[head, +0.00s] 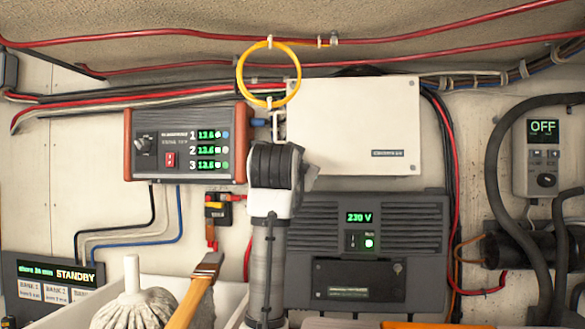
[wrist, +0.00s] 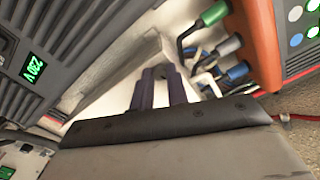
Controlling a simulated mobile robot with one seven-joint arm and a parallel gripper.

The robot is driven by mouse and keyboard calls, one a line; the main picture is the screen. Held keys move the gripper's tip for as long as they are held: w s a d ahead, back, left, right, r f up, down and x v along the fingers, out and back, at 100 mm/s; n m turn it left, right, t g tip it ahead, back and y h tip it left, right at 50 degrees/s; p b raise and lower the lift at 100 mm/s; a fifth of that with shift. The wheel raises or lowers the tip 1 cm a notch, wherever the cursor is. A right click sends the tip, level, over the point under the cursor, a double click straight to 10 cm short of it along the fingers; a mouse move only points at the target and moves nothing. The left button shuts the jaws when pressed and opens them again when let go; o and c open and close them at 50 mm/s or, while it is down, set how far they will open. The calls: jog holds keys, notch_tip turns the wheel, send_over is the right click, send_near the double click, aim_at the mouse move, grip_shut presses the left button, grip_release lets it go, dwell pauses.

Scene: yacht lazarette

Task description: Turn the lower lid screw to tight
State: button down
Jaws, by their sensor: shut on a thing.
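The cream box (head: 355,125) with its flat lid hangs on the wall in the head view. My arm stands in front of its lower left corner and hides that corner and my fingertips. In the wrist view my gripper (wrist: 160,76) has its two dark fingers close together, reaching to a pale surface. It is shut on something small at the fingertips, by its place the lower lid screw. The screw itself is hidden between the fingers, so how far it is turned cannot be seen.
The orange-ended charger (head: 188,145) is left of my arm, its cable plugs (wrist: 212,45) close to my fingers. The grey 230 V unit (head: 400,240) is below the box. A yellow cable loop (head: 243,70) hangs above. A brush (head: 200,285) and a mop head (head: 135,308) stand low left.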

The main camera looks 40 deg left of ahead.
jog(key=shift+m, duration=2)
jog(key=c, duration=1.4)
grip_release()
jog(key=shift+o, duration=0.2)
jog(key=shift+s, duration=0.1)
jog(key=b+v, duration=0.6)
jog(key=v, duration=0.7)
jog(key=shift+s+d, duration=0.2)
jog(key=shift+s, duration=0.1)
